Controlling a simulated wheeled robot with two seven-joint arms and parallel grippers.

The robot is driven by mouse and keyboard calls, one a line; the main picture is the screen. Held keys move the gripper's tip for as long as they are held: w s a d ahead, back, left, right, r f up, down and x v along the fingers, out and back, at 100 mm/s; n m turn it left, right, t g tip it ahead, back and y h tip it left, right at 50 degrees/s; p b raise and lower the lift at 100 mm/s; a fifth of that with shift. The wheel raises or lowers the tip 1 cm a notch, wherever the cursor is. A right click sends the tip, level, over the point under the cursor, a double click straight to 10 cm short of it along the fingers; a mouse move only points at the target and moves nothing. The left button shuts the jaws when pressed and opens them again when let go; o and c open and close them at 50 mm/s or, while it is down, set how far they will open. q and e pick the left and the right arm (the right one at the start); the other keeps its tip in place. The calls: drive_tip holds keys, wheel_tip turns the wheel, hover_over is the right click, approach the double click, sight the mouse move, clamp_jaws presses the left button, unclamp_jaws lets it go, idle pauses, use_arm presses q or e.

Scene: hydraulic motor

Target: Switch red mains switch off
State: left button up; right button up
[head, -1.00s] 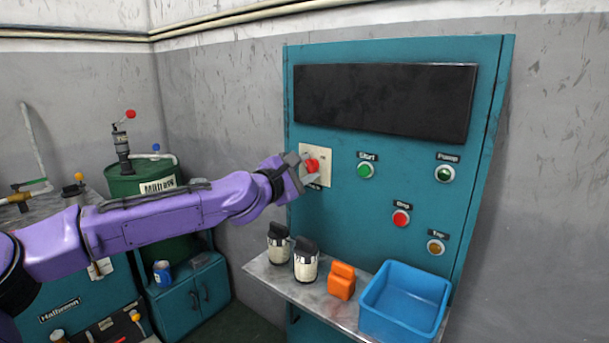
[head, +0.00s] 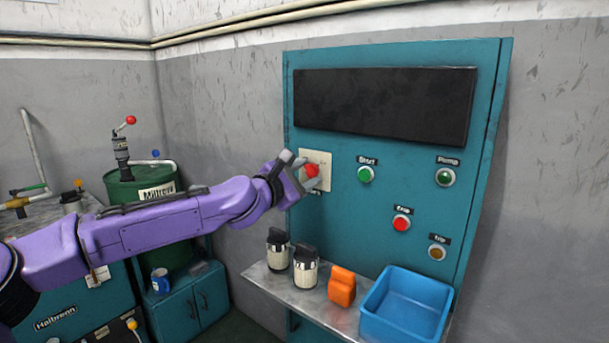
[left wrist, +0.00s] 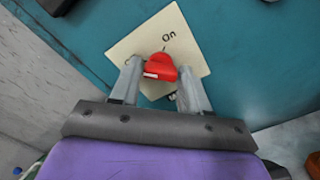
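The red mains switch (head: 312,171) is a round red knob on a cream plate (head: 323,160) at the left of the teal panel. My left gripper (head: 303,172) is at the plate, with one finger on each side of the knob. In the left wrist view the red knob (left wrist: 160,67) sits between the fingertips (left wrist: 161,76), with hardly any gap to either finger. The word "On" shows on the tilted plate (left wrist: 190,50); the other label is mostly hidden by a finger. My right gripper is not in view.
The panel also has a green start button (head: 365,174), a green pump button (head: 445,177), a red stop button (head: 401,223) and a dark screen (head: 385,103). Below, a shelf carries two dark-topped canisters (head: 305,267), an orange object (head: 342,286) and a blue bin (head: 405,305).

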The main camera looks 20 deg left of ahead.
use_arm(q)
drive_tip(key=shift+o, duration=0.9)
drive_tip(key=v, duration=1)
drive_tip(key=shift+s+b, duration=0.25)
drive_tip(key=shift+b, duration=0.05)
drive_tip(key=shift+a, duration=0.1)
